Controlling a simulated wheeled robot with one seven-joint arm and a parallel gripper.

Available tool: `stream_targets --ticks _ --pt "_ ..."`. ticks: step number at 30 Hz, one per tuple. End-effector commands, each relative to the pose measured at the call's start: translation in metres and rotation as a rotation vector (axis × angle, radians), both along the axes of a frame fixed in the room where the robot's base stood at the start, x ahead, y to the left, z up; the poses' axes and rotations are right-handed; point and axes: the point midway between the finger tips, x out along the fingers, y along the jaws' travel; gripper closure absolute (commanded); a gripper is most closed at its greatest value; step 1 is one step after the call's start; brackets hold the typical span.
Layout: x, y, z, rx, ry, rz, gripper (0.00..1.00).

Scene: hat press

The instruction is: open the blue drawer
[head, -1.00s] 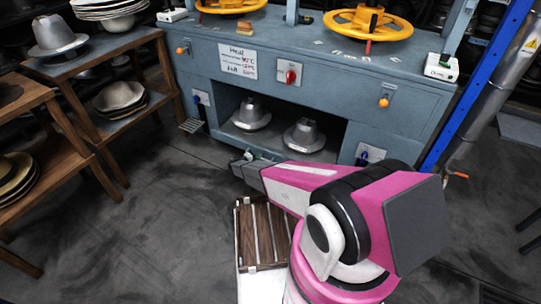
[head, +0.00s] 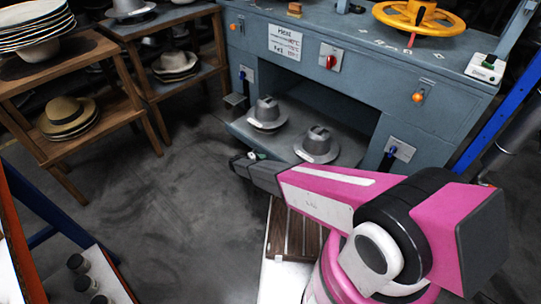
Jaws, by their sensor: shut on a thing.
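The blue drawer (head: 240,126) is the low grey-blue tray in the opening of the press cabinet. It stands out in front of the cabinet, partly open. Two grey metal hat forms, the left one (head: 266,114) and the right one (head: 318,146), stand on it. My gripper (head: 244,160) is at the drawer's front, low and near its left part. It is shut on the drawer's handle, which is small and mostly hidden by the jaws. My arm hides the right part of the drawer's front.
The grey-blue press cabinet (head: 375,75) carries a yellow wheel (head: 418,14). Wooden shelves with hats (head: 66,115) stand at the left. A slatted wooden thing (head: 290,232) lies below my arm. Bottles stand on a rack (head: 105,270) at bottom left. Floor (head: 170,190) left of my gripper is clear.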

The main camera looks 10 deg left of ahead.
Motion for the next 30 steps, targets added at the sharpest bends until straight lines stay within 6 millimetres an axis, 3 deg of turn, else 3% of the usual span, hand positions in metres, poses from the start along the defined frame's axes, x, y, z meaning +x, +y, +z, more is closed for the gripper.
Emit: stream_targets --ticks 8,22,23,24,30 --pt "-0.022 0.016 -0.001 0.002 0.001 -0.001 1.00" --pt "-0.025 0.018 -0.001 0.001 0.001 -0.002 1.00" --pt "-0.025 0.018 -0.001 0.001 0.001 -0.002 0.76" --pt "-0.025 0.018 -0.001 0.001 0.001 -0.002 0.62" --pt "-0.025 0.018 0.000 0.001 0.001 -0.001 0.61"
